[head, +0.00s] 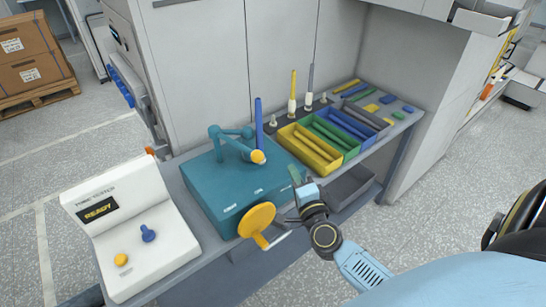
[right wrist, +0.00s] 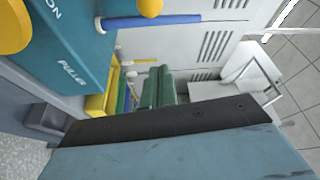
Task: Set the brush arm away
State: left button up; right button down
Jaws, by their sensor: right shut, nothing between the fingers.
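The brush arm (head: 232,135) is a jointed teal arm on top of the teal machine (head: 215,185). Its yellow round end (head: 258,157) is over the machine's top, by an upright blue rod (head: 259,120). The yellow end (right wrist: 150,7) and blue rod (right wrist: 165,21) also show at the top of the right wrist view. A yellow handwheel (head: 257,219) is on the machine's front. My right gripper (head: 295,174) is shut and empty, just right of the machine and apart from the brush arm. My left gripper is not in view.
A white tester (head: 122,225) with a READY display stands at left. Yellow (head: 310,160), green (head: 334,145) and blue (head: 352,131) trays sit right of the machine. Upright tools stand behind them. Small coloured pieces lie at the bench's right end. A cabinet wall closes the back.

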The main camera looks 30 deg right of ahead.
jog(key=f+x, duration=0.1)
jog(key=x, duration=0.9)
jog(key=a, duration=0.4)
jog(key=shift+s, duration=0.1)
